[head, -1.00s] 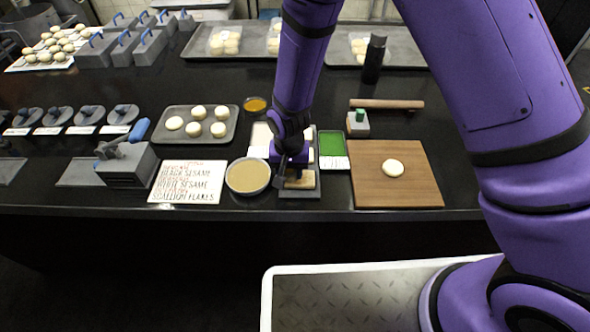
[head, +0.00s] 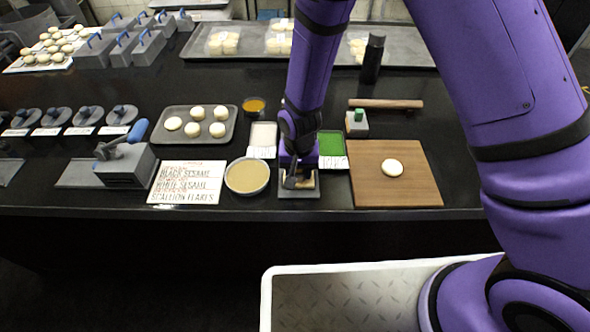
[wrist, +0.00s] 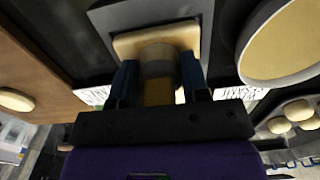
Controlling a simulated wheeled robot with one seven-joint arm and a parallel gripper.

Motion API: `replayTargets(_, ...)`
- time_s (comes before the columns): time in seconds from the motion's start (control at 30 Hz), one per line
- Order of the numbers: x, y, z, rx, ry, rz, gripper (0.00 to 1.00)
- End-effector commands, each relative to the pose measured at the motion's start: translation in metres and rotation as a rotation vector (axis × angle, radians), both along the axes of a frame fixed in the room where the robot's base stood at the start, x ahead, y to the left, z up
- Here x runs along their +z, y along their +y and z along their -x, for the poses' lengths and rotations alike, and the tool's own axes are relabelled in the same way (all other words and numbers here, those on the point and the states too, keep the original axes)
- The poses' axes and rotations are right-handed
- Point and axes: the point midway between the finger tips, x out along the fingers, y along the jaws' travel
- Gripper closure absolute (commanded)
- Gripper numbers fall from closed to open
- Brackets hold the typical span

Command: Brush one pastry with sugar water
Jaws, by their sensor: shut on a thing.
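My gripper (head: 300,178) is over a small grey stand (head: 300,194) at the counter's front. In the wrist view my gripper (wrist: 158,92) has its two dark blue fingers shut on the round handle of a brush (wrist: 158,60). The brush's wide cream part (wrist: 128,44) is beyond the fingers, at the grey stand; I cannot tell whether it touches it. A round bowl of tan liquid (head: 247,175), likely the sugar water, is just left of the gripper. It also shows in the wrist view (wrist: 290,45). One pale round pastry (head: 392,168) lies on a wooden board (head: 425,190).
A grey tray (head: 168,138) holds several pastries at the left. A green-filled container (head: 331,145) and a white-filled one (head: 263,137) stand behind the gripper. A rolling pin (head: 388,103) lies behind the board. A topping sign (head: 187,183) lies left of the bowl.

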Motion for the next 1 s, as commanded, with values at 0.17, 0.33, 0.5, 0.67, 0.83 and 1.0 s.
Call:
replayTargets(0.17, -0.001, -0.008, 0.001, -0.003, 0.004, 0.004, 0.79)
replayTargets(0.33, 0.0, -0.016, 0.001, -0.003, 0.003, 0.003, 0.79)
replayTargets(0.5, 0.0, -0.025, 0.001, -0.003, 0.003, 0.003, 0.79)
replayTargets(0.67, 0.001, -0.031, 0.002, -0.003, 0.002, 0.002, 0.79)
replayTargets(0.83, 0.001, -0.03, 0.001, -0.001, 0.002, 0.002, 0.79)
replayTargets(1.0, 0.0, -0.023, 0.001, 0.0, 0.001, 0.002, 0.79)
